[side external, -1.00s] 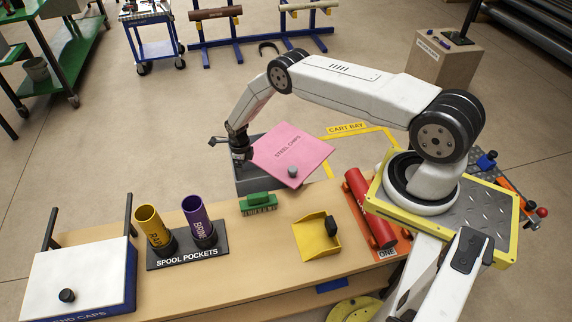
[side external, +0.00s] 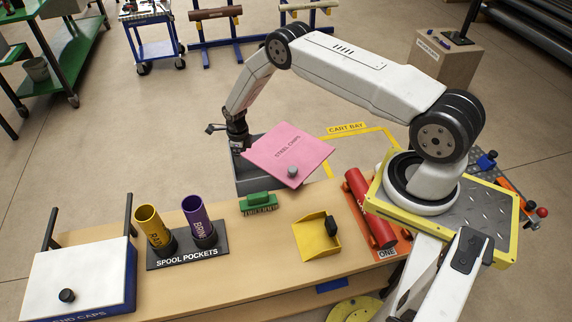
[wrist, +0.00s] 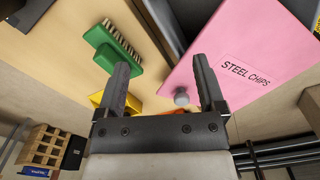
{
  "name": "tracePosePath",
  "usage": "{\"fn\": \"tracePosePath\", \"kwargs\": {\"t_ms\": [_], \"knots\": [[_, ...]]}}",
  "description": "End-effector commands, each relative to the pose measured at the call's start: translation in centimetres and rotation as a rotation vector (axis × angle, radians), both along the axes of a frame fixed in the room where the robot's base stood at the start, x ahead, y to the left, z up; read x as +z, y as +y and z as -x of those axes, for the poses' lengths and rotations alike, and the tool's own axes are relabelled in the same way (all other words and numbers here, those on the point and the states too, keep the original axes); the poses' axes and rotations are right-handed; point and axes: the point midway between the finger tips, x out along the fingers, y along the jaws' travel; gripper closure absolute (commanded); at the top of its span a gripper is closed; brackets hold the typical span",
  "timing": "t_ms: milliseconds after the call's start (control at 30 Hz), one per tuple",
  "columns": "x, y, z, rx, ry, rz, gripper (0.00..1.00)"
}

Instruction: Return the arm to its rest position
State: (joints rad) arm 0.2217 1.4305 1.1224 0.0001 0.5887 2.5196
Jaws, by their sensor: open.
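My gripper (wrist: 160,82) is open and empty in the wrist view, its two dark fingers apart. In the side view my wrist end hangs at the rear edge of the bench, above the grey bin and behind the pink lid; the fingers are hard to make out there. The pink STEEL CHIPS lid (side external: 300,150) lies askew over the grey bin (side external: 250,178), leaving part of it uncovered. It also shows in the wrist view (wrist: 235,50), with its round grey knob beside the right finger.
On the bench (side external: 270,270) stand a green brush (side external: 259,201), a yellow dustpan (side external: 315,240), a red cylinder (side external: 370,208), and yellow (side external: 149,225) and purple (side external: 195,212) spools in the pockets. A white-lidded box (side external: 75,275) stands at left. The floor behind is mostly open.

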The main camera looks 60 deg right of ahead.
Motion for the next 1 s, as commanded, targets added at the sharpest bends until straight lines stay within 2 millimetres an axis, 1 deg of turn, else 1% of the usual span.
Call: {"fn": "tracePosePath", "kwargs": {"t_ms": [400,567,667,767,1000], "knots": [[0.3,0.0,0.0,0.004,0.0,0.0,0.12],[1.2,0.3,-0.1,0.055,-0.005,0.001,0.12],[2.5,0.6,-0.2,0.127,-0.012,0.003,0.12],[4.3,1.1,-0.2,0.233,-0.022,0.007,0.12],[9.7,2.7,0.5,0.567,-0.047,0.023,0.12]]}}
